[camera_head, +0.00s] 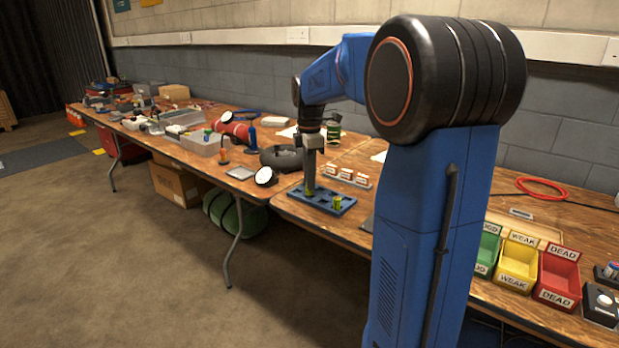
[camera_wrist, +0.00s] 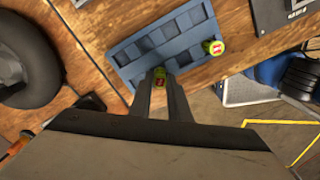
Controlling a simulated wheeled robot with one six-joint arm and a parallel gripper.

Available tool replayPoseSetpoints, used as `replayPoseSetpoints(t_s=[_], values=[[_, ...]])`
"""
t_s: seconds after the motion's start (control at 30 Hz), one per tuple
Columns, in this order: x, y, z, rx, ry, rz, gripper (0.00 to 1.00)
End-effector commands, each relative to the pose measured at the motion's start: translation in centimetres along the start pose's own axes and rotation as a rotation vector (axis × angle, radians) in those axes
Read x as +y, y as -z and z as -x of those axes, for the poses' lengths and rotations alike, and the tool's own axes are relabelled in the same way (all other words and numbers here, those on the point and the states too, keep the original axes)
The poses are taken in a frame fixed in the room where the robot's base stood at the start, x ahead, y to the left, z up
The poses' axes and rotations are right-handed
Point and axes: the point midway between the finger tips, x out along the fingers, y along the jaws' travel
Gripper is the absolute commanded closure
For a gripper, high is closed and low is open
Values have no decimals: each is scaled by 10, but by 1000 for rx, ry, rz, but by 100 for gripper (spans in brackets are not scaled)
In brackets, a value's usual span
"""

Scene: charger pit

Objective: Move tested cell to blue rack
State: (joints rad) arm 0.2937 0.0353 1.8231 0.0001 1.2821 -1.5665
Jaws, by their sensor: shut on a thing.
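The blue rack (camera_head: 316,201) lies near the front edge of the wooden table. In the wrist view, the rack (camera_wrist: 180,27) shows rows of square pockets, most of them empty. One yellow-green cell (camera_head: 337,202) stands in the rack at its right end; it also shows in the wrist view (camera_wrist: 213,47). My gripper (camera_wrist: 162,90) points down over the rack and is shut on a second yellow-green cell (camera_wrist: 159,76). In the head view my gripper (camera_head: 310,180) is at the rack's left part. I cannot tell whether the held cell is inside a pocket.
Green (camera_head: 486,254), yellow WEAK (camera_head: 515,265) and red DEAD (camera_head: 557,283) bins stand at the right. A small tray with white-and-red items (camera_head: 347,177) is behind the rack. A black ring-shaped thing (camera_wrist: 28,62) lies nearby. The table's left part is cluttered.

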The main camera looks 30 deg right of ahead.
Motion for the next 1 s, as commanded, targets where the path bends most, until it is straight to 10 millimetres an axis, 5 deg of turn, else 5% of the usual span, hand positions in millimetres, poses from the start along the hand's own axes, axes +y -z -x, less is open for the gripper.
replayPoseSetpoints(t_s=[1.0], values=[[0,0,-13,0,0,0,100]])
